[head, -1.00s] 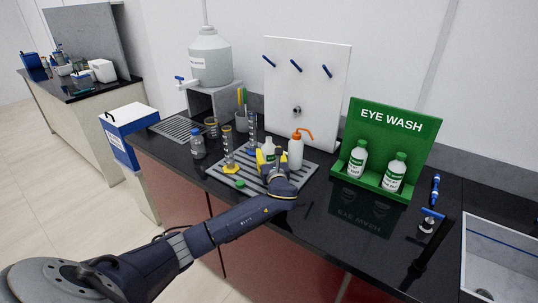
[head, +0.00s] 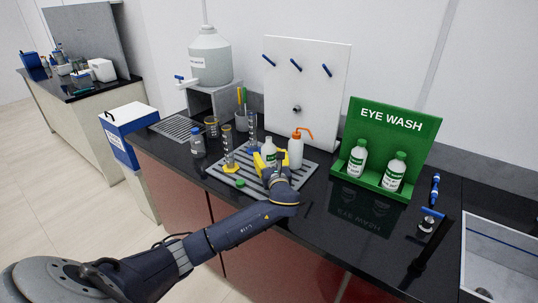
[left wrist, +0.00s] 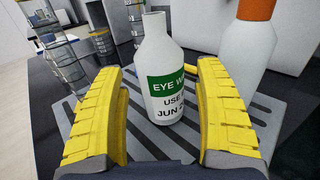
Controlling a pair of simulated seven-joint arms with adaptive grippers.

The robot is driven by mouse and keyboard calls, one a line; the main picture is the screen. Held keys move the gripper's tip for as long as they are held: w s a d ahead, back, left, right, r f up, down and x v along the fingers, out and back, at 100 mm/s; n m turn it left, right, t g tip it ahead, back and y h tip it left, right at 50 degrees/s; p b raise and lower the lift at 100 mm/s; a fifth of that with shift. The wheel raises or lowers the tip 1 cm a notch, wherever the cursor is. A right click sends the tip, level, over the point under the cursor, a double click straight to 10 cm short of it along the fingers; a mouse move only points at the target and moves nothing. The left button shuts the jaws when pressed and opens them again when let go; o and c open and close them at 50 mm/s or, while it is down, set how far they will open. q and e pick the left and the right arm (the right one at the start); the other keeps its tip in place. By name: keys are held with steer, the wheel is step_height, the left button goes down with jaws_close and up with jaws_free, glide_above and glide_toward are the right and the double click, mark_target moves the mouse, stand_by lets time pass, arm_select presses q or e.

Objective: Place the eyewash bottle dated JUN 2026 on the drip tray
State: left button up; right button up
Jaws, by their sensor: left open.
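A white eyewash bottle (left wrist: 162,75) with a green label stands upright on the grey slatted drip tray (left wrist: 262,112) in the left wrist view. Its label reads "EYE W", "USE" and "JUN 2", with the rest cut off by the bottle's curve. The same bottle (head: 270,148) and tray (head: 305,168) show in the head view. My left gripper (head: 268,160) is open just in front of the bottle, with its yellow fingers (left wrist: 160,110) to either side and gaps between them and the bottle. Two more eyewash bottles (head: 356,160) (head: 395,172) stand in the green EYE WASH holder (head: 390,122). My right gripper is out of view.
A wash bottle with an orange cap (head: 296,152) stands close right of the eyewash bottle. Graduated cylinders (head: 228,150) and a green cap (head: 240,183) are at the tray's left. Bare black counter lies before the holder.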

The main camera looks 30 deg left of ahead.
arm_select(q)
steer(key=v, duration=0.9)
steer(key=shift+s+d, duration=0.1)
